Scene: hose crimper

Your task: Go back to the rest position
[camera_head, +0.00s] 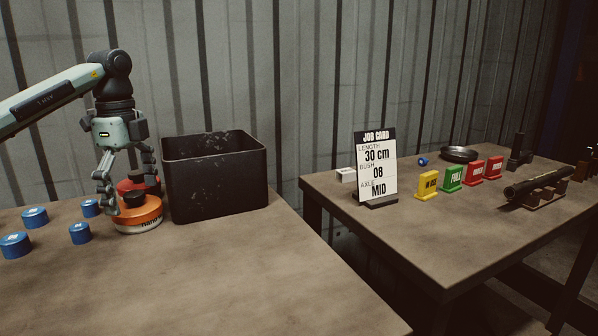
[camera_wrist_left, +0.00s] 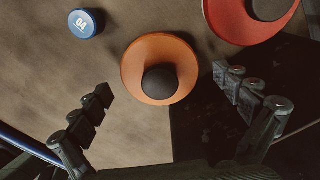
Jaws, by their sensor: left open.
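My left gripper (camera_head: 128,186) comes in from the left above the left table (camera_head: 260,285). Its fingers are spread apart and empty. In the head view they hang around or just above an orange round piece with a black knob (camera_head: 138,217). In the left wrist view the gripper's fingers (camera_wrist_left: 172,98) stand on both sides, and the orange piece (camera_wrist_left: 143,75) lies between and ahead of them, not touching them as far as I can tell. A red round piece with a dark knob (camera_wrist_left: 240,18) lies just beyond it. My right gripper is not in view.
A tall black bin (camera_head: 215,185) stands right of the gripper. Several blue caps (camera_head: 35,217) lie to the left. On the right table (camera_head: 400,235) stand a job card (camera_head: 376,170), coloured tags (camera_head: 452,179), a dark dish (camera_head: 459,154) and a black tube (camera_head: 540,181). The left table's front is clear.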

